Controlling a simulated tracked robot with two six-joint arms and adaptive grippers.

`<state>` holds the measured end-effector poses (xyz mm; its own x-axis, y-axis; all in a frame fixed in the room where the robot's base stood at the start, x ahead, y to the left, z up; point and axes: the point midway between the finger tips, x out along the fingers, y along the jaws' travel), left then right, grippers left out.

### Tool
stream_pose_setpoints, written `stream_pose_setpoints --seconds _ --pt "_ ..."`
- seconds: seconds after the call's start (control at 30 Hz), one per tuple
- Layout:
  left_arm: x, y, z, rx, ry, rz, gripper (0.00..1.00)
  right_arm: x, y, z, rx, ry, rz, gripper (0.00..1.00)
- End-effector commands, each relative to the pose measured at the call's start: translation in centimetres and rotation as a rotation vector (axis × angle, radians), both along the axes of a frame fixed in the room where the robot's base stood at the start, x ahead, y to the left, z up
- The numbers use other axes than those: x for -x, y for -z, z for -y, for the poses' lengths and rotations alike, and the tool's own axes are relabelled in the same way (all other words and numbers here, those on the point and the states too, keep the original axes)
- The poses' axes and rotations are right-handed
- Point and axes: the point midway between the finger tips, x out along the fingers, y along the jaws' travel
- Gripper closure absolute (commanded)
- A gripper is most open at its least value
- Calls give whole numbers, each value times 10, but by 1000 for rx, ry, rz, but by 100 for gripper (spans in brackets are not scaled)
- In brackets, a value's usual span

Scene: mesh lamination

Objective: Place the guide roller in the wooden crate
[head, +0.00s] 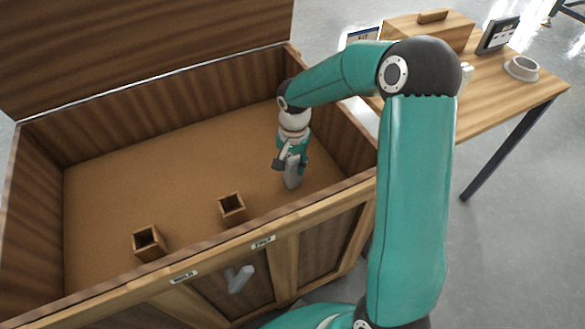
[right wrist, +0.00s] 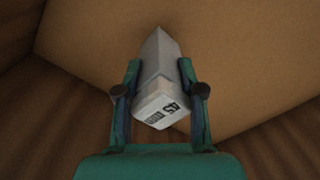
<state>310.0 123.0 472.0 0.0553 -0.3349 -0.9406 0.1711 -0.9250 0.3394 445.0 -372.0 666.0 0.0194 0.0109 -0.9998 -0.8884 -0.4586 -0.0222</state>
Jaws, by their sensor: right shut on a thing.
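The large wooden crate (head: 21,205) stands open, its lid raised at the back left. My right gripper (head: 291,168) reaches down inside the crate near its right end. It is shut on the guide roller (head: 293,182), a pale grey, angular, long piece. In the right wrist view, my right gripper (right wrist: 159,75) has one finger on each side of the guide roller (right wrist: 160,108). Its near end bears a dark printed label, and its far end points towards the crate floor. I cannot tell whether it touches the floor. My left gripper is not in view.
Two small square wooden sockets (head: 149,243) (head: 232,207) stand on the crate floor near the front wall. The rest of the floor is bare. A grey handle (head: 239,278) sits on the crate's front. A wooden table (head: 520,97) with a box and a white ring stands at right.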

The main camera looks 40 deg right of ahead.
Motion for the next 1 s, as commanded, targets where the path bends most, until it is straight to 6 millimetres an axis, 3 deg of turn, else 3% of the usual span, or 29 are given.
stream_pose_setpoints --seconds 0.1,0.47,0.5,0.6,0.63,1.0 --pt "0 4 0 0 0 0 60 0 17 0 -1 0 -2 100" --pt "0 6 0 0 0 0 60 0 21 0 0 0 1 100" --pt "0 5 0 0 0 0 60 0 20 0 0 0 1 57" --pt "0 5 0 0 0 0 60 0 20 0 0 0 1 40" --pt "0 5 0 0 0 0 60 0 20 0 0 0 1 37" --pt "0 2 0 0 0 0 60 0 17 0 0 -1 1 37"
